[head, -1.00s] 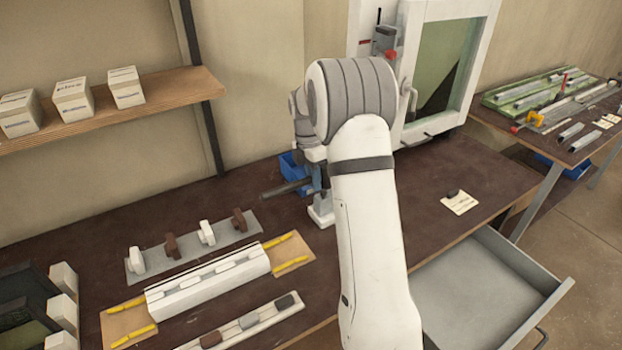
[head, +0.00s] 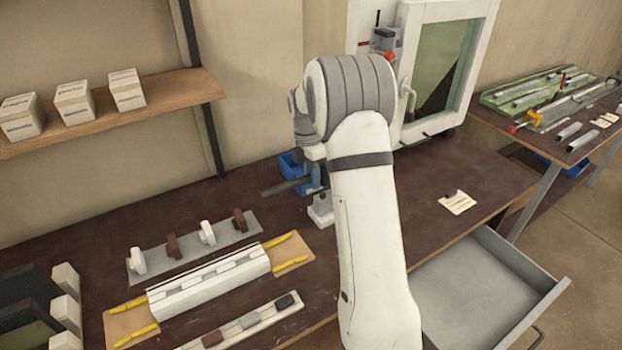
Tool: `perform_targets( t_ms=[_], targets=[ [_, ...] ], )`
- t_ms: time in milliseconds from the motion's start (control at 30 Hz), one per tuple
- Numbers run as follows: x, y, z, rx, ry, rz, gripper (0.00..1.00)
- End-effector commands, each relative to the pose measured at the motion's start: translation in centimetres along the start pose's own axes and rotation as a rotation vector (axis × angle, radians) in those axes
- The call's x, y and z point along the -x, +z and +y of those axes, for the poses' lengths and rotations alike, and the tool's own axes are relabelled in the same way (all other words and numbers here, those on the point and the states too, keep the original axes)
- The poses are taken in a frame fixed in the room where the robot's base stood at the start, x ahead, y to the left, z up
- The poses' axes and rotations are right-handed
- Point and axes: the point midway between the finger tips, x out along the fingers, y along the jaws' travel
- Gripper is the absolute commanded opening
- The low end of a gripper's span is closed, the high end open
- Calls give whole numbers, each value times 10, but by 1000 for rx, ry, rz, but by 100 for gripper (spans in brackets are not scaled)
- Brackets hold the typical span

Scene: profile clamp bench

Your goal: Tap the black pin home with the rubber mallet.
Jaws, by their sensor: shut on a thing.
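My gripper (head: 316,172) is small and partly hidden behind my own wrist in the head view, over the middle of the bench. It is shut on what looks like the rubber mallet. The mallet's dark bar-shaped part (head: 287,187) sticks out to the left below the wrist; the rest is hidden. A pale grey block (head: 320,210) stands on the bench just below the gripper, partly behind my arm. I cannot make out the black pin there. A small dark piece (head: 451,193) lies on a cream card (head: 457,204) to the right; I cannot tell what it is.
A grey strip with upright clamps (head: 207,234), a white profile holder (head: 210,287) and a strip of blocks (head: 249,320) fill the left bench. A white-framed cabinet (head: 483,30) stands behind. An open drawer (head: 545,300) juts out front right.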

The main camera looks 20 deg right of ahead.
Motion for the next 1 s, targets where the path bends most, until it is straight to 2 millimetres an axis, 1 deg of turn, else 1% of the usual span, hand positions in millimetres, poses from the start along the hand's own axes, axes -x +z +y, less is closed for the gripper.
perform_targets(
  t_ms=[267, 367, 600, 700, 1000],
  targets=[
    [2, 0, 0, 1, 1, 0, 0],
    [10, 0, -2, 1, 1, -1, 0],
    [34, -1, -6, 1, 1, -1, 0],
    [40, -1, -8, 1, 0, 0, 0],
    [39, -1, -7, 2, 0, 0, 0]
  ],
)
